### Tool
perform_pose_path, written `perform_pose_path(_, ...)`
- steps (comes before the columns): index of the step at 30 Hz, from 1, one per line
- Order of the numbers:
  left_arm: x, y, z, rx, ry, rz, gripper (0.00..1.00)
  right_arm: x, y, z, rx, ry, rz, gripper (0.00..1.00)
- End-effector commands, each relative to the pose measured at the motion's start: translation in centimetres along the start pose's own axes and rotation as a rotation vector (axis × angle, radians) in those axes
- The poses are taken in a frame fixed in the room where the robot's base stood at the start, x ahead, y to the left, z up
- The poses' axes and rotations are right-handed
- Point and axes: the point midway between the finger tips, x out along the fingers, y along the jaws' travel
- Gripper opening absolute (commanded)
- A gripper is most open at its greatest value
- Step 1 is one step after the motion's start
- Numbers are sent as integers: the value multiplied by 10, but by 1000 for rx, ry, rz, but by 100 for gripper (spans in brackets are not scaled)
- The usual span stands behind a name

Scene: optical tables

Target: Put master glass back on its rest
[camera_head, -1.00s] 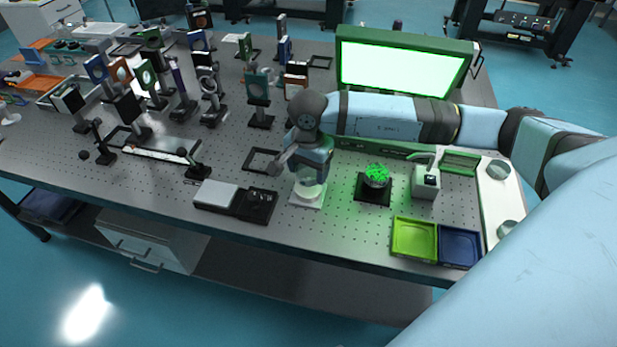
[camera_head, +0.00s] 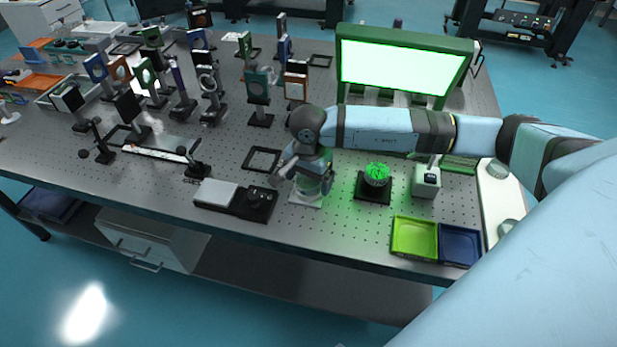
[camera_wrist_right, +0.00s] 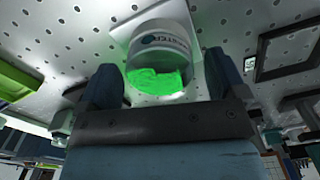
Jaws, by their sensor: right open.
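The master glass (camera_wrist_right: 160,42), a round pale disc with a blue marking and a green glow on its near face, sits on a white square rest (camera_head: 300,201) at the table's front. My right gripper (camera_head: 306,184) is low over the rest. In the right wrist view my open gripper fingers (camera_wrist_right: 163,78) stand either side of the glass, with visible gaps. In the head view the gripper partly hides the glass. Whether the glass is fully seated on the rest is hard to tell. My left gripper is not in view.
Right of the rest, a green-lit round piece (camera_head: 377,174) sits on a black base beside a small white device (camera_head: 426,181). Green (camera_head: 414,238) and blue (camera_head: 460,246) trays lie at front right. A black-and-white flat instrument (camera_head: 236,198) lies left. Several optic mounts stand further left.

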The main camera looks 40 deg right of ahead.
Motion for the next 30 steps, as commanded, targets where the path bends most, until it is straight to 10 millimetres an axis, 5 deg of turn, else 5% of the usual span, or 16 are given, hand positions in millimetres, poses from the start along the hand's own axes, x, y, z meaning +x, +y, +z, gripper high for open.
perform_pose_path(5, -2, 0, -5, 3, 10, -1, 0, -12, -1, 0, 0, 1, -3, 90)
perform_pose_path(19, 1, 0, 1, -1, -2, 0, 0, -106, -1, 0, 0, 2, -3, 90)
perform_pose_path(30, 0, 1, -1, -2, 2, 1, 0, -124, 0, 0, 1, 1, 0, 90)
